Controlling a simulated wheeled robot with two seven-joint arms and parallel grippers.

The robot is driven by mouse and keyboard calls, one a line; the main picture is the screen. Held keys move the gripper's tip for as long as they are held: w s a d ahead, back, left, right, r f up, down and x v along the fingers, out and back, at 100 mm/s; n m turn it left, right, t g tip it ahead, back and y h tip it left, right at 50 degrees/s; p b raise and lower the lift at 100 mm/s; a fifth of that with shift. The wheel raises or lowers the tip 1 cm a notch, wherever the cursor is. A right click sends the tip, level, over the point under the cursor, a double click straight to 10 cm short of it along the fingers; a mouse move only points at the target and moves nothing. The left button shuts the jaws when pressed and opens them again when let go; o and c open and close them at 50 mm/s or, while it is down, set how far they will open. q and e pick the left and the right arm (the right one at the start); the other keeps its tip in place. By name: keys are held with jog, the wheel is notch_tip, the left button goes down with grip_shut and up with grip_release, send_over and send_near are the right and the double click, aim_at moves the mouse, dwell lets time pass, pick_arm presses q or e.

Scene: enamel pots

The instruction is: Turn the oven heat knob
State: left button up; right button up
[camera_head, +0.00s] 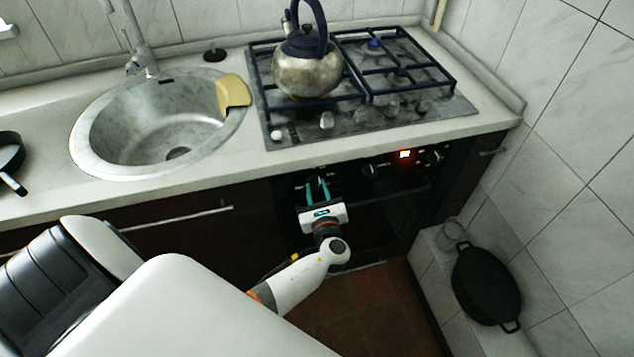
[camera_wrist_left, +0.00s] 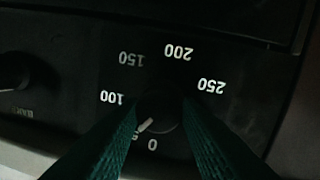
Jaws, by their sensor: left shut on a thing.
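The oven heat knob (camera_wrist_left: 163,112) is dark and sits on the black oven panel. In the left wrist view it is ringed by white numbers from 0 to 250, which appear upside down. Its white pointer line lies close to the 50 mark, part of which is hidden by a finger. My left gripper (camera_head: 318,184) has its teal fingers at the left part of the oven panel in the head view. In the wrist view its fingers (camera_wrist_left: 166,125) are on either side of the knob, shut on it. My right gripper is in neither view.
Above are the gas hob (camera_head: 385,112) with a kettle (camera_head: 308,72), and the sink (camera_head: 100,150). A black pan (camera_head: 487,283) lies at the lower right.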

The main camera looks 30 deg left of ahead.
pick_arm(q)
jog(key=m+p, duration=0.4)
jog(key=m, duration=0.1)
jog(key=shift+r+g+p, duration=0.25)
jog(key=shift+g+p, duration=0.1)
jog(key=shift+g, duration=0.05)
jog(key=shift+d+f+m+g+p, duration=0.1)
jog(key=shift+m+g+p, duration=0.05)
jog(key=shift+m+p, duration=0.6)
jog(key=shift+f+m+g+p, duration=0.15)
jog(key=shift+m+p, duration=0.25)
jog(key=shift+m, duration=0.55)
jog(key=o, duration=1)
jog(key=shift+w, duration=0.1)
jog(key=shift+c, duration=0.2)
jog(key=v, duration=1.2)
jog(key=shift+f, duration=0.1)
